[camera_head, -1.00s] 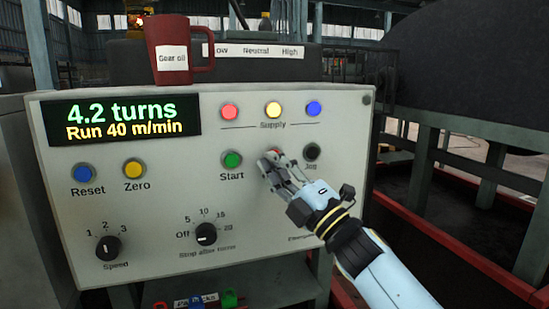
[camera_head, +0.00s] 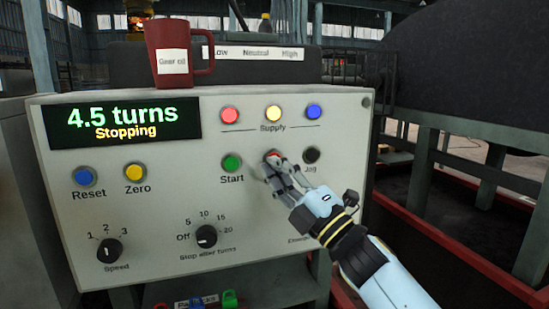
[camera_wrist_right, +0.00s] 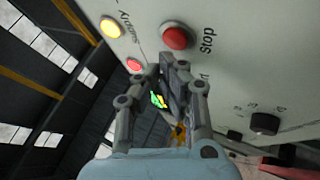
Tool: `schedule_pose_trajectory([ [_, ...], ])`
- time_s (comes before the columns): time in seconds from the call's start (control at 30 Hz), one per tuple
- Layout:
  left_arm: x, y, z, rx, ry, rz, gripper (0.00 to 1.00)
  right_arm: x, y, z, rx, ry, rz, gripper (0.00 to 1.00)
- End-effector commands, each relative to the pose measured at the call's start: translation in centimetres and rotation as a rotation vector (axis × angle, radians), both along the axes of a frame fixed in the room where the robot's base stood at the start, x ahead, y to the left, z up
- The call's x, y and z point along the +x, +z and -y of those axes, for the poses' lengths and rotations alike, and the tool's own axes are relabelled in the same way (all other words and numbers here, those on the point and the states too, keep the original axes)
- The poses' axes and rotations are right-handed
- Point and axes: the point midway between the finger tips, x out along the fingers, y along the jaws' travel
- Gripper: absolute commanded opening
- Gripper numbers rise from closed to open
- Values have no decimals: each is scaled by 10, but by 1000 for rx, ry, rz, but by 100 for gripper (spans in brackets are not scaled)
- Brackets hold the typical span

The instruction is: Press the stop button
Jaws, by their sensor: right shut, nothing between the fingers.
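The red stop button (camera_head: 272,154) is on the pale control panel (camera_head: 300,205), between the green start button (camera_head: 231,163) and the black jog button (camera_head: 311,155). In the head view my right gripper (camera_head: 270,167) partly covers it and its label. My right gripper is shut and empty, its fingertips just below the button. In the right wrist view the stop button (camera_wrist_right: 176,37) shows whole with its label, beyond the fingertips (camera_wrist_right: 172,65), and a small gap seems to lie between them. The display (camera_head: 124,122) reads "4.5 turns" and "Stopping". My left gripper is not in view.
Red, yellow and blue supply buttons (camera_head: 273,112) sit above. Reset (camera_head: 84,176) and zero (camera_head: 134,172) buttons are at left, with speed (camera_head: 109,250) and stop-after-turns (camera_head: 206,236) knobs below. A dark red mug (camera_head: 172,50) stands above the panel.

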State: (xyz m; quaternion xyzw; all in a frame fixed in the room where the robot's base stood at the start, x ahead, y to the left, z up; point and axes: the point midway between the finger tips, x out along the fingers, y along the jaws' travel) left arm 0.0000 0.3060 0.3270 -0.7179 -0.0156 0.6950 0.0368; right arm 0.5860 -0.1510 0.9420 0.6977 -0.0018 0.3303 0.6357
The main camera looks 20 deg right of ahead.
Motion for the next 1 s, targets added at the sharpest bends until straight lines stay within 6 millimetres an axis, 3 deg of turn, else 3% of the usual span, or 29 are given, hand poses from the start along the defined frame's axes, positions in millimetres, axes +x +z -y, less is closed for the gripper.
schedule_pose_trajectory([
  [0.27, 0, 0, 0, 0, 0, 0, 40, -1, 0, 0, 0, 0, -1, 0],
  [0.73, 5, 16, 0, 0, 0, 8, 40, -44, 0, 2, 0, 0, -1, 0],
  [1.0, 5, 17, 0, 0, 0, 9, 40, -50, -1, 2, 0, 0, -1, 0],
])
